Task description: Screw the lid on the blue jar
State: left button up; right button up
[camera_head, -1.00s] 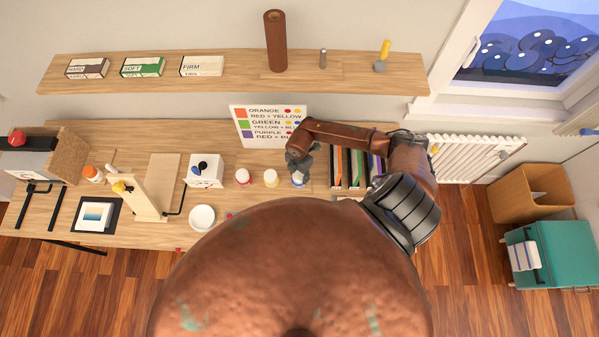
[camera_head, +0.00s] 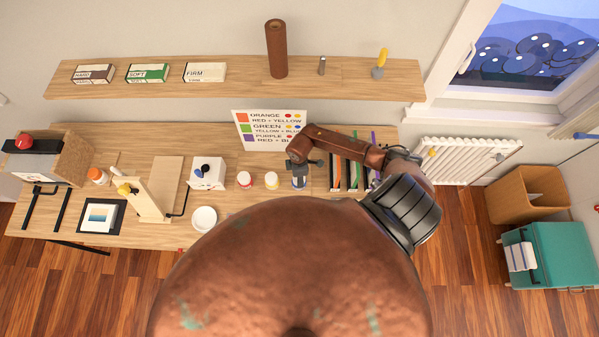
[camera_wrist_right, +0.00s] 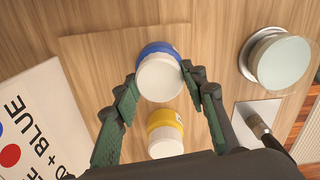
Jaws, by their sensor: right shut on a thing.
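The blue jar (camera_wrist_right: 158,48) stands on the workbench, its blue part showing in the right wrist view behind a round white lid (camera_wrist_right: 160,78). The lid sits against the jar's top; I cannot tell how tight it is. My right gripper (camera_wrist_right: 160,76) has one finger on each side of the lid and is shut on it. In the head view the right gripper (camera_head: 300,170) is over the blue jar (camera_head: 299,183) and partly hides it. My left gripper is not in view.
A yellow jar (camera_wrist_right: 166,134) stands close beside the blue one, with a red jar (camera_head: 244,180) further left. A large pale round container (camera_wrist_right: 280,60) and a brush (camera_wrist_right: 262,129) are nearby.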

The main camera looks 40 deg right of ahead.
jog(key=shift+a, duration=0.4)
jog(key=m, duration=0.4)
jog(key=shift+m, duration=0.3)
jog(key=m, duration=0.3)
jog(key=o, duration=1.3)
jog(key=shift+d, duration=0.1)
jog(key=shift+o, duration=0.4)
jog(key=shift+d, duration=0.1)
jog(key=shift+d, duration=0.1)
